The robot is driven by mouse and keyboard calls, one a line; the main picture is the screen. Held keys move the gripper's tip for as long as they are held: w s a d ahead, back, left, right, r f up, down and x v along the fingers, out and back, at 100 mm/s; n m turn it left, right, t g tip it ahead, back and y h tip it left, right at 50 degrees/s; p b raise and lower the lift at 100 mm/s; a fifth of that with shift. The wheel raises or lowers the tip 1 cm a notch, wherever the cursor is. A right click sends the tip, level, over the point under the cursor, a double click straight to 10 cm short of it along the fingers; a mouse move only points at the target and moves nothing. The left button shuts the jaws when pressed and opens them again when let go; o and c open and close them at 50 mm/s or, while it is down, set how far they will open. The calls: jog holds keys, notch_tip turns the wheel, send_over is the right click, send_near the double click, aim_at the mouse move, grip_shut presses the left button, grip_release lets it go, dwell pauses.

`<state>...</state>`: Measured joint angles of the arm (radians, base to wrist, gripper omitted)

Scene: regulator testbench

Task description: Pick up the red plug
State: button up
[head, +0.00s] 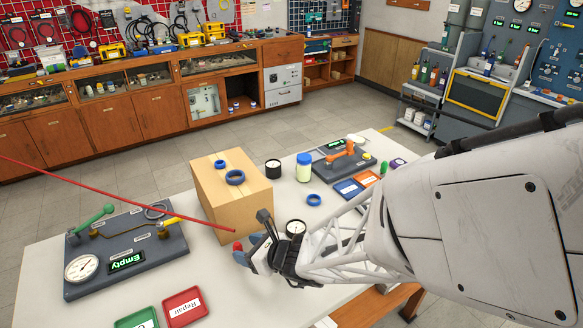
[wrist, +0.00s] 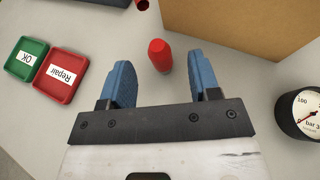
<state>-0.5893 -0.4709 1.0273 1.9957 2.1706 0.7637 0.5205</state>
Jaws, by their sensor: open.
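The red plug (wrist: 160,56) is a small red piece with a rounded end. In the wrist view it shows between the tips of the two blue fingers, with a gap on each side. My gripper (wrist: 158,66) is open and holds nothing. In the head view my gripper (head: 248,250) is over the white table in front of the cardboard box. A bit of the red plug (head: 237,246) shows there beside the blue fingertips, and the rest is hidden by the gripper.
The cardboard box (head: 235,198) stands close behind my gripper, with blue rings on top. A round gauge (wrist: 304,113) is at the right. The red Repair tray (head: 185,306) and green tray (wrist: 26,58) lie left. A gauge board (head: 125,262) stands farther left.

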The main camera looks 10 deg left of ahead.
jog(key=shift+w+a+f, duration=0.15)
jog(key=shift+a, duration=0.2)
jog(key=shift+a, duration=0.1)
jog(key=shift+x, duration=2.5)
jog(key=shift+c, duration=0.3)
jog(key=c, duration=1)
